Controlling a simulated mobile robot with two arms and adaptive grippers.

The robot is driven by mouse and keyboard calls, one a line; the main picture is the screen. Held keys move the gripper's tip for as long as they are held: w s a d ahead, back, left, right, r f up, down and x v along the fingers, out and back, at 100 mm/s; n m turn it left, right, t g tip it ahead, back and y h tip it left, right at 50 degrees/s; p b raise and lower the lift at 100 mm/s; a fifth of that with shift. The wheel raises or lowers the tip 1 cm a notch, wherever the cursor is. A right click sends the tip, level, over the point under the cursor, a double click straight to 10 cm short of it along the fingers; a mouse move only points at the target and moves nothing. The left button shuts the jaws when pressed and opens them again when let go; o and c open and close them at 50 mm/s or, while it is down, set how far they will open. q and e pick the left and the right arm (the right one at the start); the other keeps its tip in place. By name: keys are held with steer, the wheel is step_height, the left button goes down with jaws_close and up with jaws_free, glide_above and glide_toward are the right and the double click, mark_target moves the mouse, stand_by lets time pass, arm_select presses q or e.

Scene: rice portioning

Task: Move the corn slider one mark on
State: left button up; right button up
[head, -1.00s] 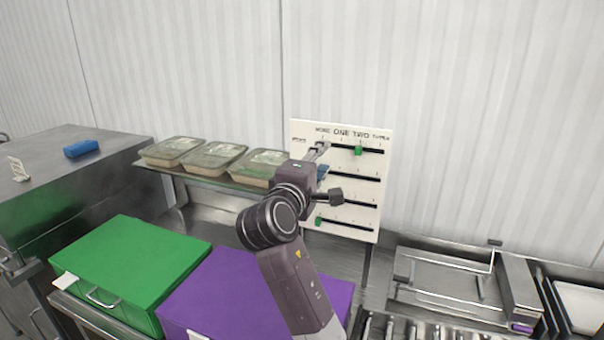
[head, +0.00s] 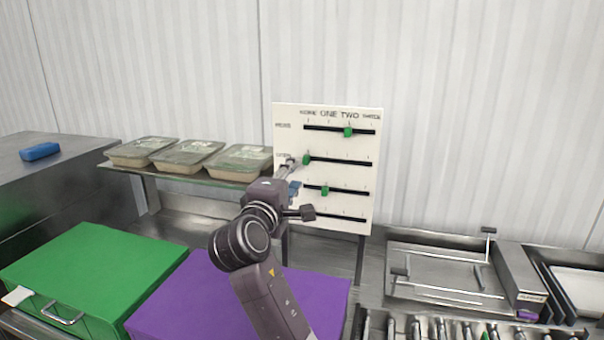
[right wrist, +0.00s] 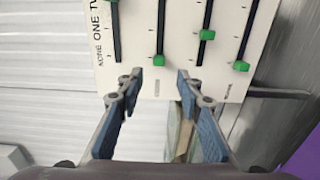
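The slider board (head: 355,225) stands upright with several horizontal tracks and green knobs. The top knob (head: 348,132) is near TWO, the second knob (head: 307,160) is at the left end, and the third knob (head: 325,190) is near ONE. In the right wrist view, the lowest track's knob (right wrist: 242,65) is at the NONE end; my arm hides it in the head view. I cannot read which row is corn. My right gripper (head: 294,175) is open and empty before the board's left edge. In the right wrist view, its fingers (right wrist: 158,80) are apart, just short of the second knob (right wrist: 158,61).
Several lidded food trays (head: 190,155) sit on a shelf left of the board. A green box (head: 90,265) and a purple box (head: 310,290) stand in front. A metal rack (head: 440,270) is at the right. A blue block (head: 40,151) lies on the left counter.

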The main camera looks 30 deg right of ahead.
mark_target(305, 162)
steer(key=p+x, duration=0.2)
steer(key=x, duration=0.5)
steer(key=shift+d+r+p, duration=0.1)
steer(key=shift+d+p, duration=0.2)
steer(key=shift+p, duration=0.05)
jaws_close()
